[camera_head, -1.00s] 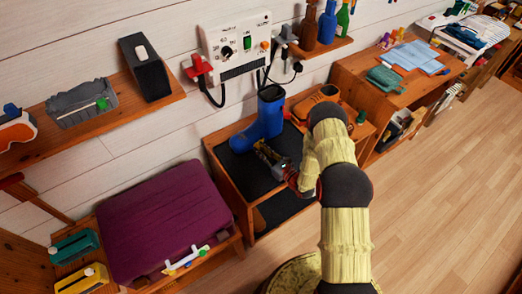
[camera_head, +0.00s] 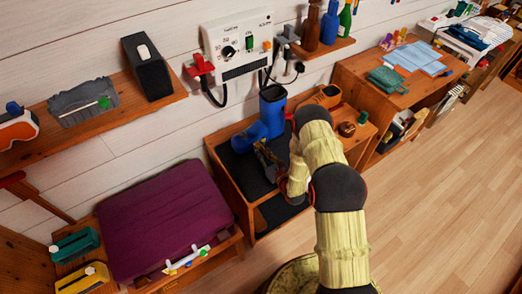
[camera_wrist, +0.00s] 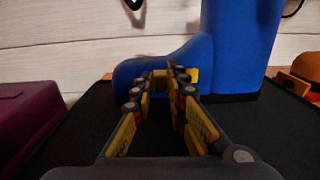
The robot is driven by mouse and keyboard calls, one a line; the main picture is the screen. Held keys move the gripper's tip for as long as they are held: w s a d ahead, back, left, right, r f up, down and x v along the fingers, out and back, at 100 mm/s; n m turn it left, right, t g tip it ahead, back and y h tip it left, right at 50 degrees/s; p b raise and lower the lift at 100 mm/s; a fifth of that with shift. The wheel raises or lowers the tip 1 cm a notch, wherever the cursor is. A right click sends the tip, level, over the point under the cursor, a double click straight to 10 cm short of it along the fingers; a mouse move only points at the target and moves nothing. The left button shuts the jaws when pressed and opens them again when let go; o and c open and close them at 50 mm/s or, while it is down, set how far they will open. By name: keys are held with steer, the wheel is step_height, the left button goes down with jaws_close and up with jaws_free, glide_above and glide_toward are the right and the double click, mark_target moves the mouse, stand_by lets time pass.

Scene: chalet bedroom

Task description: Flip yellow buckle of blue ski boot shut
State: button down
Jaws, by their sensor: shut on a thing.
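The blue ski boot (camera_head: 271,118) stands upright on the black mat of a low wooden bench, its toe to the left. In the wrist view the boot (camera_wrist: 238,45) fills the upper middle. Its yellow buckle (camera_wrist: 193,76) shows as a small patch low on the boot, right beside my fingertips. My gripper (camera_head: 262,150) is at the near side of the boot. In the wrist view my gripper (camera_wrist: 165,76) is closed on the buckle, its fingers still some way apart. The fingers partly hide the buckle, so its angle cannot be told.
A white control box (camera_head: 238,45) with cables hangs on the wall above. Open wooden floor (camera_head: 440,200) lies to the right.

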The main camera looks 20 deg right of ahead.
steer(key=c, duration=1.8)
jaws_free()
steer(key=shift+o, duration=0.2)
steer(key=v, duration=1.2)
